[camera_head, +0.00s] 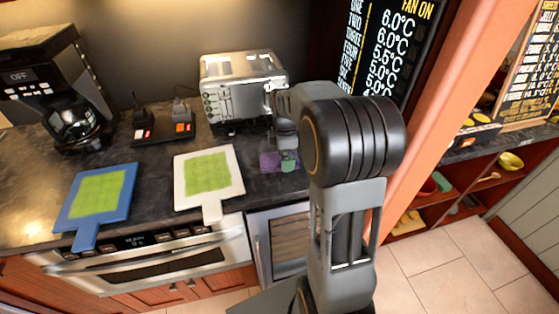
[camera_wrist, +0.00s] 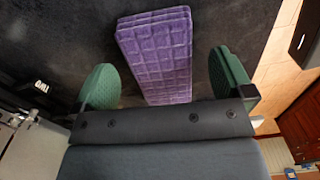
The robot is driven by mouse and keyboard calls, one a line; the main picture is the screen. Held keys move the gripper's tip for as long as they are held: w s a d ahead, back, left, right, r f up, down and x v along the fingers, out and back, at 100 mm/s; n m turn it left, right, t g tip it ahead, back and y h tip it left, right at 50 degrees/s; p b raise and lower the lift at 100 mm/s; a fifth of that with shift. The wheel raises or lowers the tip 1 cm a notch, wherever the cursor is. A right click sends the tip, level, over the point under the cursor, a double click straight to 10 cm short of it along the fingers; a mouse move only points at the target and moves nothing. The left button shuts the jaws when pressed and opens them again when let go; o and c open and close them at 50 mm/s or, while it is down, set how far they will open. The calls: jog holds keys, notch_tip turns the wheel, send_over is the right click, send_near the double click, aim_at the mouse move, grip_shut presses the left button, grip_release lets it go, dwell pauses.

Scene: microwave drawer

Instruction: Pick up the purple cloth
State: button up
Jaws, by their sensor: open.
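The purple cloth (camera_wrist: 158,50) lies folded on the dark countertop. It has a quilted square pattern and shows in the wrist view between and beyond my fingers. In the head view the purple cloth (camera_head: 269,161) is partly hidden behind my gripper (camera_head: 287,162), near the counter's front edge. In the wrist view my gripper (camera_wrist: 165,82) is open, with its two green finger pads on either side of the cloth's near end. The pads look apart from the cloth. I cannot tell the exact height of the fingers above the counter.
A silver toaster (camera_head: 240,85) stands behind the cloth. A white board (camera_head: 238,178) with a green mat lies to its left, and a blue board (camera_head: 75,212) farther left. A coffee maker (camera_head: 75,120) stands at the far left. An orange post (camera_head: 440,90) rises at the right.

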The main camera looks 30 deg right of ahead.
jog(key=shift+f, duration=0.9)
jog(key=shift+c, duration=0.5)
jog(key=c, duration=0.9)
